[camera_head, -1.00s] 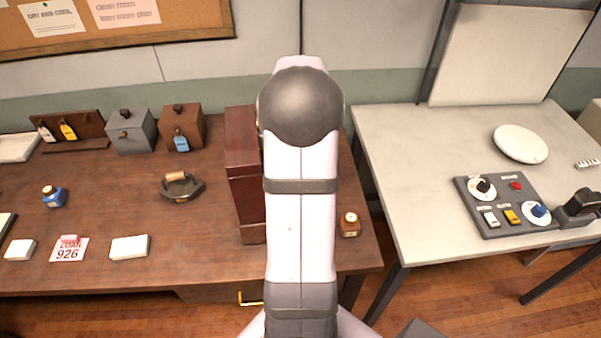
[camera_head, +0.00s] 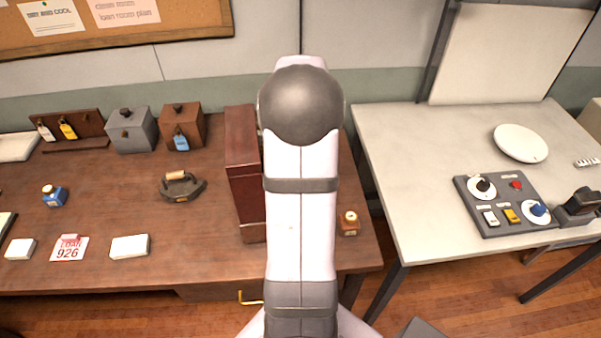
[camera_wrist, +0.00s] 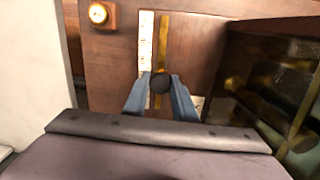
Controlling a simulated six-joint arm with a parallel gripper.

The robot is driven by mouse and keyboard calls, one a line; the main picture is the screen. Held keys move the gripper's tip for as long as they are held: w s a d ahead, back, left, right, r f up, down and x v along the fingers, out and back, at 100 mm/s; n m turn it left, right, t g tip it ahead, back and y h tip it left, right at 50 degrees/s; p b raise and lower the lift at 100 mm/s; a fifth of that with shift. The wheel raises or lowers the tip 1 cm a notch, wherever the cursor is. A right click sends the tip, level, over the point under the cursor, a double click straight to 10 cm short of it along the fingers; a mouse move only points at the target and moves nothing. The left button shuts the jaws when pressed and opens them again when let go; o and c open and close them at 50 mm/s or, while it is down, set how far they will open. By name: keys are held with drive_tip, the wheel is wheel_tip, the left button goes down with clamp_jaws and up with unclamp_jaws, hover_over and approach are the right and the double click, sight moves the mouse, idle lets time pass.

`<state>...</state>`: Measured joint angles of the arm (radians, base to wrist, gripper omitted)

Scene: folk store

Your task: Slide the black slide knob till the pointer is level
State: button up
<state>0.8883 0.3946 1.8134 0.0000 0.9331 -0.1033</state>
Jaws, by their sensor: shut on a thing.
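In the wrist view, the black slide knob (camera_wrist: 160,83) sits on a vertical brass slot strip (camera_wrist: 163,45) beside a pale marked scale (camera_wrist: 145,45). My gripper (camera_wrist: 160,88) has its two blue-grey fingers on either side of the knob and is shut on it. The knob is at the lower part of the strip that shows. I cannot make out the pointer in either view. In the head view, my arm hides the gripper and knob, and covers part of the tall dark red wooden case (camera_head: 243,175).
A dark glass-fronted case side (camera_wrist: 270,85) is close right of my gripper. A control panel (camera_head: 505,205) lies on the white table.

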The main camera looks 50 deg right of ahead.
drive_tip(key=shift+s+a, duration=0.8)
drive_tip(key=shift+s, duration=0.15)
drive_tip(key=o, duration=0.8)
drive_tip(key=shift+o, duration=0.2)
wheel_tip(320, 180, up, 7)
drive_tip(key=p, duration=0.6)
idle(0.4)
